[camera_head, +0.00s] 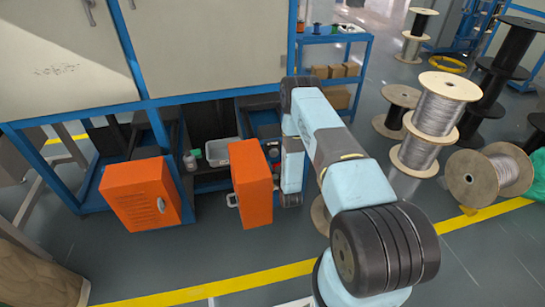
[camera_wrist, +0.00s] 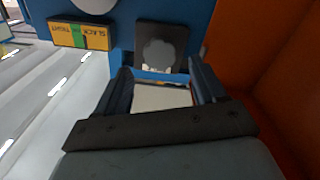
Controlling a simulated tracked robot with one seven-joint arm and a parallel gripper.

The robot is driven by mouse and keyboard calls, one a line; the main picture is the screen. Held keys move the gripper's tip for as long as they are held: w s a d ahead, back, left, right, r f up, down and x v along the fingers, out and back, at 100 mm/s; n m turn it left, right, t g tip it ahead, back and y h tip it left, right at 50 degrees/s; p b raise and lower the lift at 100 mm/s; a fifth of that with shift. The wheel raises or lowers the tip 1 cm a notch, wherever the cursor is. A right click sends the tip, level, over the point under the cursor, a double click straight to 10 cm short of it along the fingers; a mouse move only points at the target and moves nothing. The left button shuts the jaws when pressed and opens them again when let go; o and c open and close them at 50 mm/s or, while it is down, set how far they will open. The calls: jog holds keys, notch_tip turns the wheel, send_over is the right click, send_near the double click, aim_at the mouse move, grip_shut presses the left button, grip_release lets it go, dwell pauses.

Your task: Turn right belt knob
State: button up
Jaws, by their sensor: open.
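In the wrist view a dark grey lobed knob (camera_wrist: 158,54) sits on a darker square plate on a blue panel (camera_wrist: 190,12). My gripper (camera_wrist: 160,70) is open and empty, its two fingers pointing at the knob, one to the lower left and one to the lower right of it. The fingertips appear close to the plate; I cannot tell whether they touch. A yellow and green label (camera_wrist: 82,35) reading SLACK and TIGHT is left of the knob. In the head view my arm reaches to the blue machine frame, and the knob and gripper are hidden.
An orange panel (camera_wrist: 262,75) stands close on the right in the wrist view. In the head view, two orange doors, one left (camera_head: 140,195) and one right (camera_head: 252,185), stand open. A grey bin (camera_head: 217,152) lies between them. Cable spools (camera_head: 435,105) stand on the right.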

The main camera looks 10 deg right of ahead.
aim_at(274, 154)
jog(key=shift+w, duration=2.75)
jog(key=c, duration=1)
jog(key=shift+a, duration=0.45)
jog(key=shift+d, duration=0.25)
jog(key=shift+c, duration=0.3)
jog(key=shift+m, duration=2.9)
jog(key=shift+d, duration=0.1)
